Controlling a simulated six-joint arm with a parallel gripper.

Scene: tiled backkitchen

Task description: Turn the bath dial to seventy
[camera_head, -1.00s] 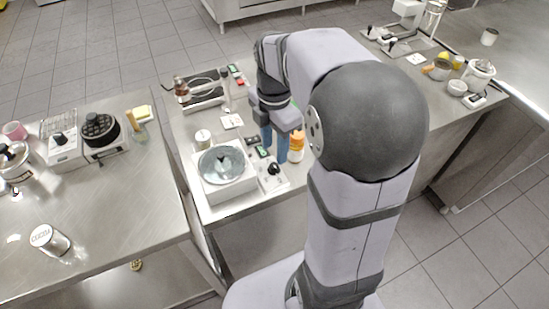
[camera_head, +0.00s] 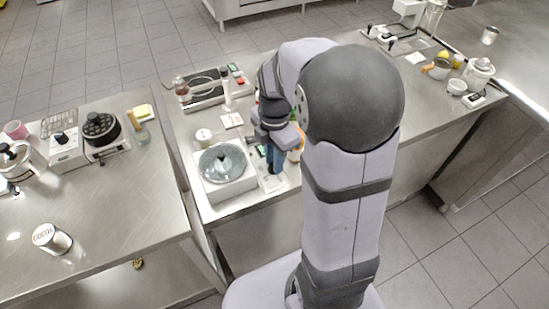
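The bath is a white box (camera_head: 211,191) with a round, shiny basin (camera_head: 223,163), standing on the middle steel counter. Its control panel (camera_head: 269,184) is at the right side of the box. The black dial on that panel is now hidden behind my gripper. My gripper (camera_head: 275,170) points down at the panel, with its blue fingers at the dial's place. The fingers overlap in this view, so I cannot tell how far apart they are or whether they touch the dial. The dial's setting cannot be read.
An orange-and-white bottle (camera_head: 297,150) stands close behind my gripper, partly hidden. A small round jar (camera_head: 203,138) and a white card (camera_head: 232,121) lie behind the bath. A hotplate (camera_head: 205,92) is farther back. The left counter holds a cocoa tin (camera_head: 52,239).

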